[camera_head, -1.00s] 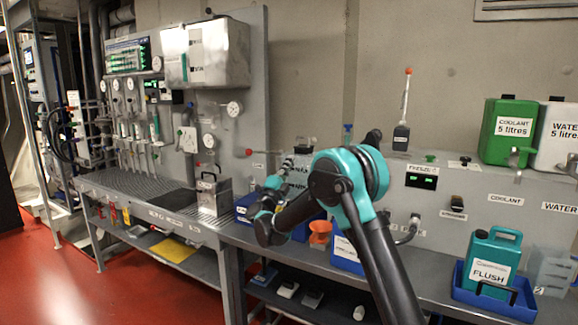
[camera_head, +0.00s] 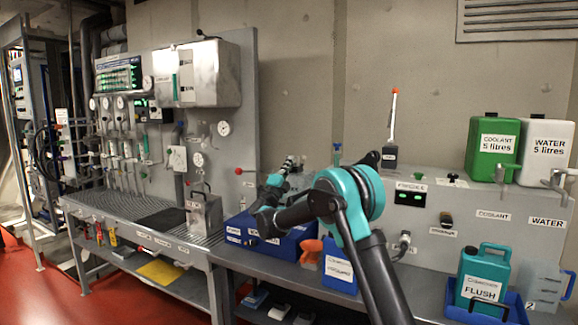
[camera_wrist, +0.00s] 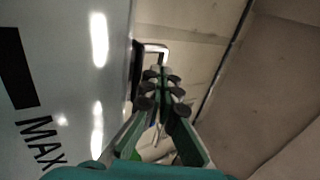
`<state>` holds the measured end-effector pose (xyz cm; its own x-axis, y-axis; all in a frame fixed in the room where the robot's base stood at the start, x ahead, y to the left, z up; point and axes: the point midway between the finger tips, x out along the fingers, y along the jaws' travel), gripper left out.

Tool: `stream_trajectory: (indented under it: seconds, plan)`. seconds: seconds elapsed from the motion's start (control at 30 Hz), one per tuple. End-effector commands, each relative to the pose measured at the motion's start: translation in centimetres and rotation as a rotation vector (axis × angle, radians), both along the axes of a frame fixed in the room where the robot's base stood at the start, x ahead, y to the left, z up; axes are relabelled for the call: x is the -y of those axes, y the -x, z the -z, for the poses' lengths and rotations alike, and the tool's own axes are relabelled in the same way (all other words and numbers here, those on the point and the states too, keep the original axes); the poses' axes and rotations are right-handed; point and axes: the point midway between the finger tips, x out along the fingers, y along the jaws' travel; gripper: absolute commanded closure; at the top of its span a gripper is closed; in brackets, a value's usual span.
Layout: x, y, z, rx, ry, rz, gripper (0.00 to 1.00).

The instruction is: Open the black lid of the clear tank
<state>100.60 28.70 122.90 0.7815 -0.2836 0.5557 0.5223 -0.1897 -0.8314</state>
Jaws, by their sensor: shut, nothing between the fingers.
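In the wrist view a pale, shiny wall (camera_wrist: 75,60) with a black bar and the letters MAX fills the left side; it looks like the tank's wall. A dark edge (camera_wrist: 136,75), perhaps the black lid, runs along its right side, with a pale loop (camera_wrist: 154,48) at its top. My gripper (camera_wrist: 162,76) is shut and empty, close beside this edge; contact cannot be told. In the head view my gripper (camera_head: 292,163) is small above the blue bin, and the tank is not clearly made out behind my arm.
A blue bin (camera_head: 285,246) and an orange funnel (camera_head: 311,250) are on the bench near my arm. A metal box with a handle (camera_head: 204,216) stands left. A teal FLUSH can (camera_head: 482,278) and a clear jug (camera_head: 543,288) stand right. Green (camera_head: 493,148) and white (camera_head: 546,150) containers are above.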

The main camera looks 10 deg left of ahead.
Motion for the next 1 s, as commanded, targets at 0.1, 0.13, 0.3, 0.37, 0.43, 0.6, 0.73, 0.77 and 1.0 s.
stream_trajectory:
  seconds: [0.1,0.13,0.3,0.37,0.43,0.6,0.73,0.77,1.0]
  plan:
    - [0.0,0.0,0.0,-0.004,-0.001,0.000,1.00]
    - [0.0,0.0,-0.1,-0.007,-0.002,0.000,1.00]
    - [0.0,-0.1,-0.4,-0.042,-0.015,0.000,1.00]
    - [0.0,-0.1,-0.4,-0.051,-0.018,0.000,1.00]
    - [0.1,-0.1,-0.5,-0.058,-0.021,0.000,1.00]
    - [0.1,-0.2,-0.7,-0.083,-0.030,-0.001,1.00]
    - [0.1,-0.3,-0.9,-0.104,-0.039,-0.001,1.00]
    - [0.1,-0.3,-1.0,-0.111,-0.041,-0.001,1.00]
    - [0.2,-0.6,-1.8,-0.207,-0.076,-0.002,1.00]
